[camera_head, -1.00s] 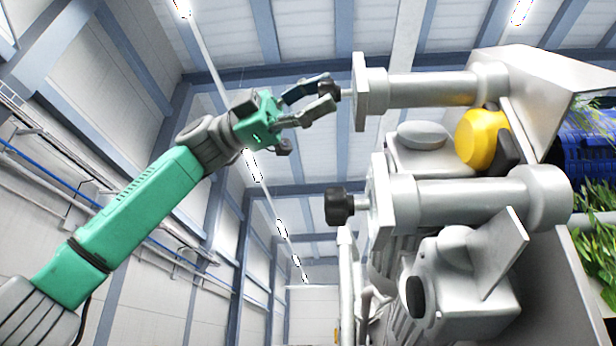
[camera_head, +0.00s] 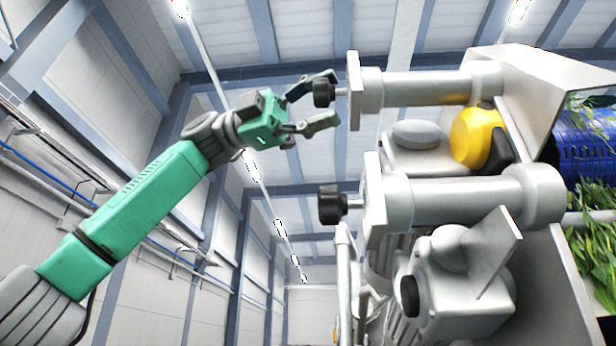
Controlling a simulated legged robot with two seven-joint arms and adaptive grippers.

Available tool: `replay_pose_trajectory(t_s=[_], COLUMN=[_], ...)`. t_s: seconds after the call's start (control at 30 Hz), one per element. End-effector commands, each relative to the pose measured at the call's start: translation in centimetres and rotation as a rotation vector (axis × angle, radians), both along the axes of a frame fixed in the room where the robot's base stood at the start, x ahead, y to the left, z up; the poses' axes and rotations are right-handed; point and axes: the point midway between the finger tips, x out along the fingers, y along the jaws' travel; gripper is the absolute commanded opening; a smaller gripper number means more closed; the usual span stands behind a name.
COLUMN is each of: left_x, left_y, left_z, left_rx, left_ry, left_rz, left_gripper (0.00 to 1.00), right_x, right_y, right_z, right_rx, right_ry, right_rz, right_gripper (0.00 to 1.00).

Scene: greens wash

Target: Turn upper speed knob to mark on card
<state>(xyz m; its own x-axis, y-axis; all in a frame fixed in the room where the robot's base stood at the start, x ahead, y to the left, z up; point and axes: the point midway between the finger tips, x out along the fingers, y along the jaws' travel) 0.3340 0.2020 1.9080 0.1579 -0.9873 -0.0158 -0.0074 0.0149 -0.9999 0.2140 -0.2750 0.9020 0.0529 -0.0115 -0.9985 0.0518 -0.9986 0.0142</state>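The upper speed knob (camera_head: 323,94) is black and sits on a short shaft at the left end of the upper grey cylinder (camera_head: 425,90). My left gripper (camera_head: 328,98) is open around the knob, one finger above it and one below. A gap shows between the lower finger and the knob; contact of the upper finger cannot be told. A second black knob (camera_head: 332,205) sticks out from the lower grey cylinder (camera_head: 465,200). No card or mark is visible. My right gripper is not in view.
A yellow rounded part (camera_head: 474,137) sits between the cylinders. A grey housing (camera_head: 460,285) is below. A blue basket-like drum (camera_head: 587,145) and leafy greens (camera_head: 592,255) are at the right. The space left of the knobs is open.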

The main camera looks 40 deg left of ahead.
Motion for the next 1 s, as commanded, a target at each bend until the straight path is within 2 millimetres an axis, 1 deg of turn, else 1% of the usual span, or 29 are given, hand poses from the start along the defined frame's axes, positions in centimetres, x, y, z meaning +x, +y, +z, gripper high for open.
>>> replay_pose_trajectory(t_s=[0.3, 0.47, 0.57, 0.67, 0.8, 1.0], left_x=[-0.9, -0.8, -0.8, -1.0, -1.6, -2.2], left_y=[1.3, 1.6, 2.4, 4.1, 7.0, 10.1], left_z=[0.4, 0.5, 0.5, 0.5, 0.6, 0.6], left_rx=[-0.018, -0.021, -0.021, -0.023, -0.022, -0.016], left_ry=[-0.009, -0.008, -0.007, -0.008, -0.01, -0.009], left_rz=[-0.001, 0.0, 0.001, 0.002, 0.001, 0.0], left_gripper=[0.55, 0.55, 0.55, 0.55, 0.55, 0.55], right_x=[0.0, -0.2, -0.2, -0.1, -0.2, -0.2], right_y=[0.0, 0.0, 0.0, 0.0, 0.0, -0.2], right_z=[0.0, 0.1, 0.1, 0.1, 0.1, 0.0], right_rx=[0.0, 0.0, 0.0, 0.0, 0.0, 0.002], right_ry=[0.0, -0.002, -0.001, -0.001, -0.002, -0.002], right_rz=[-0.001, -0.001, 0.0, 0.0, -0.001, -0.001], right_gripper=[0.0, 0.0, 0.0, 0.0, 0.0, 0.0])
